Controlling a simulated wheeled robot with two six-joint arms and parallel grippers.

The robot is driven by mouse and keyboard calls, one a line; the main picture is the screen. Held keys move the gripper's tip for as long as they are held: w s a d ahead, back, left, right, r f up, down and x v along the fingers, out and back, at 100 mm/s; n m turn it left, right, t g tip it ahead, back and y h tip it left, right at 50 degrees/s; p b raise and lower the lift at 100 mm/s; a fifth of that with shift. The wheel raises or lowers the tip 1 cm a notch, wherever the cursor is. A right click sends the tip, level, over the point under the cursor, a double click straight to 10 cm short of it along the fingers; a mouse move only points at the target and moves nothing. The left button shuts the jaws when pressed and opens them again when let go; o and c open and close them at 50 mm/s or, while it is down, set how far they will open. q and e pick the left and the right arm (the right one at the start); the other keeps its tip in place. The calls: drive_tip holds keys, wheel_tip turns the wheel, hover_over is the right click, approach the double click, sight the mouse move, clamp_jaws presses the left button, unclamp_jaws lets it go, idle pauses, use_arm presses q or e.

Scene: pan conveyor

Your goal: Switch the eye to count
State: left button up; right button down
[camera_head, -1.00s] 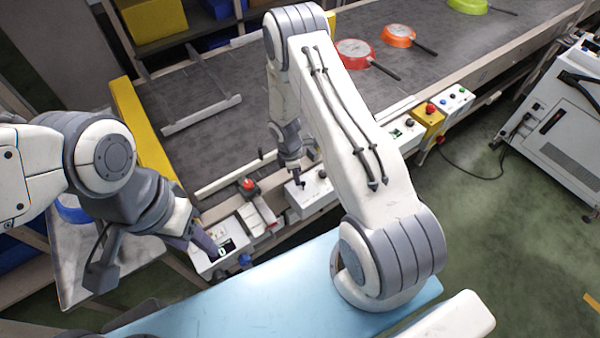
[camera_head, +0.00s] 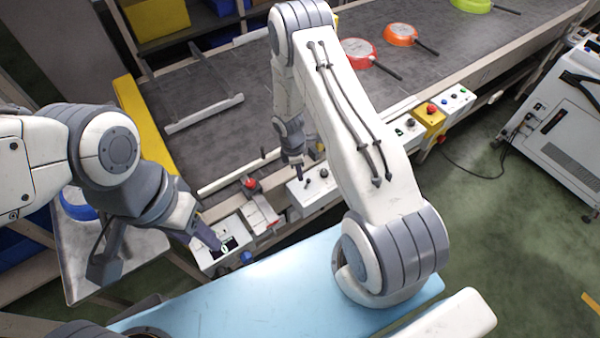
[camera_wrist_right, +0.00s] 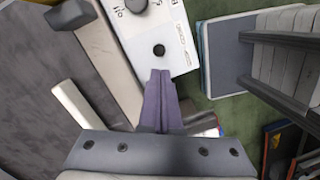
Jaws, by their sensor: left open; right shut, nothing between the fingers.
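A white control box (camera_head: 322,190) stands at the conveyor's near edge. In the right wrist view the box (camera_wrist_right: 172,30) shows a dark knob (camera_wrist_right: 136,5) with marks around it, a black round button or hole (camera_wrist_right: 159,50) and print too small to read. My right gripper (camera_head: 299,177) is shut and empty, its tips over the box's left part; in the wrist view its fingers (camera_wrist_right: 160,75) end just short of the black round part. Contact cannot be told. My left gripper (camera_head: 219,247) is open beside the display of another white box (camera_head: 205,258).
A red button (camera_head: 249,183) sits between the two boxes. A blue panel (camera_head: 270,290) lies in front.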

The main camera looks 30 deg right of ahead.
use_arm(q)
drive_tip(key=shift+w+a+f+b, duration=0.15)
drive_tip(key=shift+a+f+b, duration=0.15)
drive_tip(key=shift+f+b, duration=0.45)
use_arm(e)
drive_tip(key=w+r, duration=0.3)
drive_tip(key=r, duration=0.8)
drive_tip(key=shift+r, duration=0.15)
